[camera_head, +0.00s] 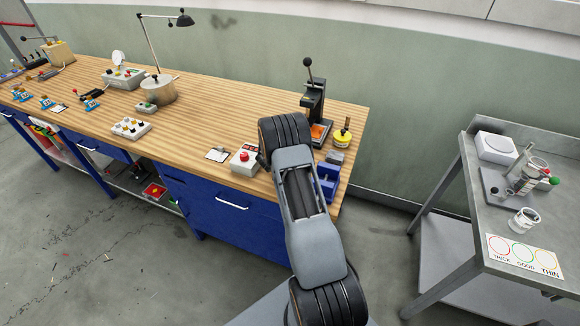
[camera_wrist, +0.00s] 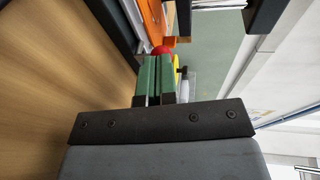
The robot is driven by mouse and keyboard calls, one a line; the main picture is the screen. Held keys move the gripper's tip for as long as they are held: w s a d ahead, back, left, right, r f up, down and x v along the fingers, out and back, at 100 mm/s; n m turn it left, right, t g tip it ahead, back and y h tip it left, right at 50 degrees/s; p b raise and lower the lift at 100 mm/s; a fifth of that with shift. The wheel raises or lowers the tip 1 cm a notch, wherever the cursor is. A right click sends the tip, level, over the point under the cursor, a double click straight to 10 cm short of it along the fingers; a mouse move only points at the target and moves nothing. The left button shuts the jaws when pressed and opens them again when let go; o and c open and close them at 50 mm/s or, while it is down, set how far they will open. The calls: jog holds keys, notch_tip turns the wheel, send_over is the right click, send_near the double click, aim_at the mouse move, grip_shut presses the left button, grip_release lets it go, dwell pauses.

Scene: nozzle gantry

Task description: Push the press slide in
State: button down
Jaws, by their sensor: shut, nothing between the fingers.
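The black press (camera_head: 315,98) stands near the right end of the wooden bench, its ball-topped lever raised. Its orange slide (camera_head: 318,131) shows low at its front, and in the wrist view the slide (camera_wrist: 153,18) is at the top, between dark parts of the press. A red knob (camera_wrist: 162,50) sits at the slide's near end. My gripper (camera_wrist: 157,60) has green fingers, shut with nothing between them. Their tips are right at the red knob; I cannot tell whether they touch it. In the head view my arm hides the gripper.
A yellow bottle (camera_head: 342,136) stands right of the press, and a blue vise-like block (camera_head: 328,178) is nearer the bench's front. A box with a red button (camera_head: 244,160) sits left of my arm. A grey cart (camera_head: 475,215) stands apart on the right.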

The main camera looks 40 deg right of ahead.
jog(key=shift+w+d+r, duration=0.1)
jog(key=shift+d+r, duration=0.1)
jog(key=shift+r, duration=0.05)
jog(key=shift+a, duration=0.1)
jog(key=v, duration=1.4)
jog(key=shift+a+f, duration=0.1)
jog(key=shift+f, duration=0.1)
